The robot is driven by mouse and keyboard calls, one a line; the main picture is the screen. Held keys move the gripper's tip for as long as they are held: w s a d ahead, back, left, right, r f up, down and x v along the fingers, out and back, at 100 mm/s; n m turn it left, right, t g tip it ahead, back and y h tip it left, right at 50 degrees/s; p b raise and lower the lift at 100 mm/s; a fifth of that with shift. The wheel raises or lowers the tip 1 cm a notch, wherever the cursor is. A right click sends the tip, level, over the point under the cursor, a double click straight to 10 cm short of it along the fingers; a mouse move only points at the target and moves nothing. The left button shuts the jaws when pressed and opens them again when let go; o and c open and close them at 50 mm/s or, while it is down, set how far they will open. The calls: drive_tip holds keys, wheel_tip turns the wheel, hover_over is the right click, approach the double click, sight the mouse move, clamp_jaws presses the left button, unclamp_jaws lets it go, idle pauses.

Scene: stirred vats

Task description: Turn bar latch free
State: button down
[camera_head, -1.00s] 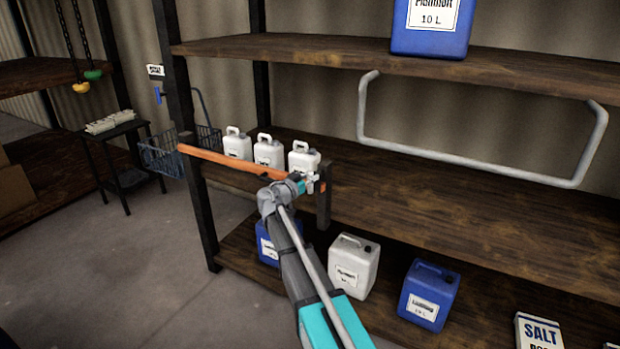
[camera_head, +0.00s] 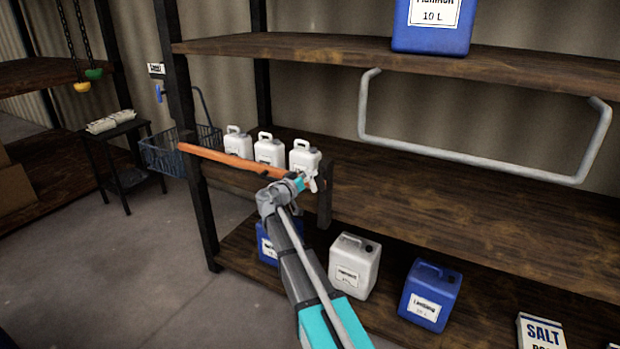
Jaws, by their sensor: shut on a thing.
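An orange bar (camera_head: 225,160) runs across the front of several white jugs (camera_head: 270,150) on the middle shelf. Its left end is by the dark rack upright and its right end reaches a short dark post (camera_head: 324,207). My gripper (camera_head: 314,183) is at the right end of the bar, at the top of this post. It is shut on the bar latch there. The jaws and my wrist hide most of the latch, so its exact angle cannot be told.
A blue wire basket (camera_head: 165,155) hangs by the left upright, near a blue hook (camera_head: 159,92). A bent grey rail (camera_head: 470,160) stands over the shelf at right. Blue and white canisters (camera_head: 355,265) stand on the lower shelf, below my arm. The middle shelf is clear right of the post.

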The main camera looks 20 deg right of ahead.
drive_tip(key=n, duration=0.1)
drive_tip(key=n+b, duration=0.1)
drive_tip(key=n, duration=0.2)
drive_tip(key=shift+w+a+f+t, duration=0.25)
drive_tip(key=shift+w+t, duration=0.05)
drive_tip(key=shift+t, duration=0.1)
drive_tip(key=n+t+b, duration=0.1)
drive_tip(key=n, duration=0.3)
drive_tip(key=f+n+t+y+b, duration=0.1)
drive_tip(key=n, duration=0.3)
drive_tip(key=n+b, duration=0.1)
drive_tip(key=n, duration=0.3)
drive_tip(key=shift+w+a+f+t, duration=0.25)
drive_tip(key=shift+w+t, duration=0.05)
drive_tip(key=shift+t, duration=0.1)
drive_tip(key=shift+n, duration=0.3)
drive_tip(key=shift+c, duration=2.4)
unclamp_jaws()
drive_tip(key=shift+m, duration=0.5)
